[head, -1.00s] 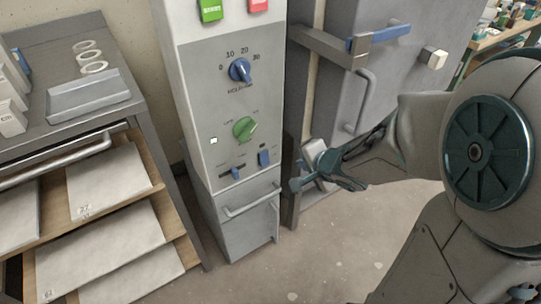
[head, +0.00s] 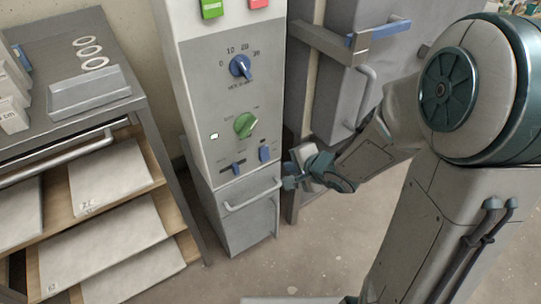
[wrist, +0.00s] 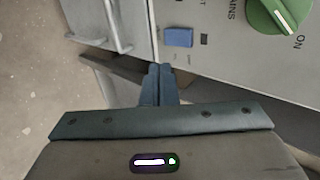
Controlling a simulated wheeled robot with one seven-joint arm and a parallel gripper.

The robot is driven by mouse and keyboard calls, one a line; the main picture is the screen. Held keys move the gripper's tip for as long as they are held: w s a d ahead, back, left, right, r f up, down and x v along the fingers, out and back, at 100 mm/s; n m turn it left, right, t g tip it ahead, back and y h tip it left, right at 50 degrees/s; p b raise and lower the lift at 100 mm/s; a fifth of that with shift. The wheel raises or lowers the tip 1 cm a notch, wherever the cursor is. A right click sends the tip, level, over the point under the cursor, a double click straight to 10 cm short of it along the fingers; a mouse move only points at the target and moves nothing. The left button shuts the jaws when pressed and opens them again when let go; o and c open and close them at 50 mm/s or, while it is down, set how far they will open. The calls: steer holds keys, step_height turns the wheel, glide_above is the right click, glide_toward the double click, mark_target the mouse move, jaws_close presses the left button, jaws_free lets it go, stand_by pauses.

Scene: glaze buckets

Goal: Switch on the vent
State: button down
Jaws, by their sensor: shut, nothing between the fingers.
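The grey control panel (head: 222,120) stands in the middle of the head view. Low on it are a blue rocker switch (head: 264,154) at right and a blue slider (head: 238,169) at left, with labels too small to read. The rocker also shows in the wrist view (wrist: 179,37). My gripper (head: 287,183) is shut and empty, just right of the panel and below the rocker. In the wrist view its fingertips (wrist: 160,68) point toward the panel, apart from the rocker in the picture. I cannot tell whether they touch anything.
A green mains knob (head: 245,125) and a blue dial (head: 241,67) sit above the switches. A drawer handle (head: 252,196) projects below. The grey door (head: 365,70) with its handles is at right, the shelf rack (head: 145,150) at left. Floor in front is clear.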

steer(key=p, duration=0.2)
steer(key=b, duration=0.5)
glide_toward(266, 159)
steer(key=shift+x, duration=3.15)
